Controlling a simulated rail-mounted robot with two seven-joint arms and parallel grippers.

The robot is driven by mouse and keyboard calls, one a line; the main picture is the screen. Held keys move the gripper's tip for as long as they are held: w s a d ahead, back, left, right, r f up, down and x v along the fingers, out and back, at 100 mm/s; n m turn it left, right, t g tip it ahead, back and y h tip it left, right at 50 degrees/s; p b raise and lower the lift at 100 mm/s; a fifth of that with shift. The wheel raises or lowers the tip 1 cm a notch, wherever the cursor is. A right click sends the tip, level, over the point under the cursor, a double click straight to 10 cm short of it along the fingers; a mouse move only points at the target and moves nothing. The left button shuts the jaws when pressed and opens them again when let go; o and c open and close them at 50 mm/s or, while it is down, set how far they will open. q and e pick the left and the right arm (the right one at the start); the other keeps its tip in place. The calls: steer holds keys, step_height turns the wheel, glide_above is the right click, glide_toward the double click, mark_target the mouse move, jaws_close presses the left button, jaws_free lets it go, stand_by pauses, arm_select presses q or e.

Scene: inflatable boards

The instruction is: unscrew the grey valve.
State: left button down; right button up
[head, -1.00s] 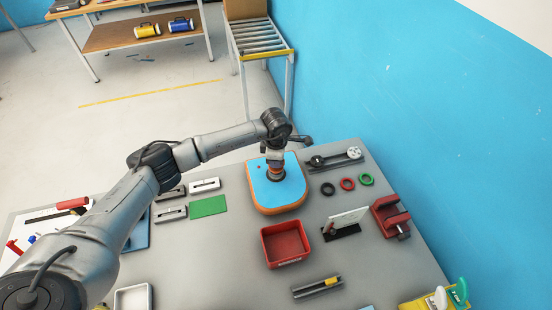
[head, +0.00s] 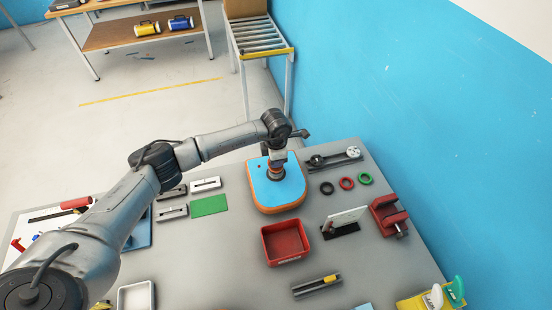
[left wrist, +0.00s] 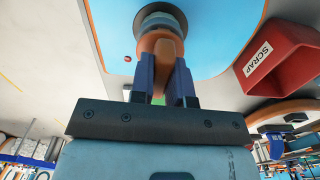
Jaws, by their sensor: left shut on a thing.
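The board (head: 288,190) is a small blue-topped inflatable with an orange rim, lying on the grey table. The valve (left wrist: 160,15), a round fitting with grey rings, stands on its blue top. My left gripper (left wrist: 163,78) is shut on an orange-brown piece (left wrist: 160,45) at the valve; this piece also shows in the head view under the fingers (head: 275,172). It lines up with the grey rings, but I cannot tell whether it is part of the valve or a separate tool. The fingers hide part of it. My right gripper is not in view.
A red scrap bin (head: 285,243) stands just in front of the board. Black, red and green rings (head: 347,184) lie to its right, near a red clamp (head: 388,215). A green pad (head: 209,205) lies to its left.

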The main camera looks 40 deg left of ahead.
arm_select(q)
steer(key=shift+s+f+n+p, duration=0.1)
steer(key=shift+n+p, duration=0.25)
steer(key=shift+n, duration=0.35)
steer(key=shift+f+n+p, duration=0.1)
steer(key=shift+n+p, duration=0.2)
steer(key=shift+n, duration=0.6)
steer(key=shift+n+p, duration=0.6)
steer(key=shift+n, duration=1.1)
